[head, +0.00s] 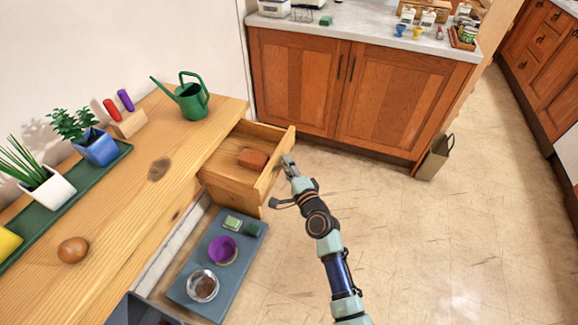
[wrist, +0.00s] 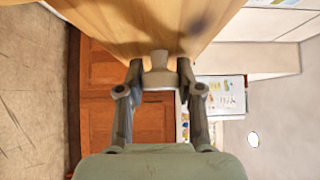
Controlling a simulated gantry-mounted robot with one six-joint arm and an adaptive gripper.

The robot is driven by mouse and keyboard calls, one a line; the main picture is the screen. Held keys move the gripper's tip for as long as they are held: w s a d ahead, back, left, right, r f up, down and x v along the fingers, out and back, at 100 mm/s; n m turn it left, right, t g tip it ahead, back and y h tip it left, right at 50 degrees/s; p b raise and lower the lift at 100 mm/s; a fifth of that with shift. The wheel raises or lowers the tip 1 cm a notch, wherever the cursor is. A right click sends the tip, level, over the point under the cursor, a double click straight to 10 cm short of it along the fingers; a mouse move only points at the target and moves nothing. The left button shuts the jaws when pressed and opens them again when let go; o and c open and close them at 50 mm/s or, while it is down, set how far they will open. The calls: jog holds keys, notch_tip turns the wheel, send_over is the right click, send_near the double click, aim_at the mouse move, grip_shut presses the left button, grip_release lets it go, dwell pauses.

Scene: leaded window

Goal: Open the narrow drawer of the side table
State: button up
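The narrow drawer (head: 272,178) of the wooden side table (head: 135,205) is pulled well out, and its inside is in view. A reddish-brown block (head: 253,158) lies inside it. My gripper (head: 289,164) is at the outer face of the drawer front. In the wrist view, the drawer front (wrist: 130,22) fills the top of the picture. The drawer's grey-brown knob (wrist: 159,60) sits between the two fingers of my gripper (wrist: 160,72), which appear closed on its sides. In the head view the knob is hidden by the gripper.
A blue-grey low shelf (head: 185,288) with bowls lies below the drawer. A wooden cabinet (head: 350,95) stands behind.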

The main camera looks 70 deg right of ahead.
jog(key=o, duration=0.5)
jog(key=shift+c, duration=0.2)
jog(key=v, duration=1.2)
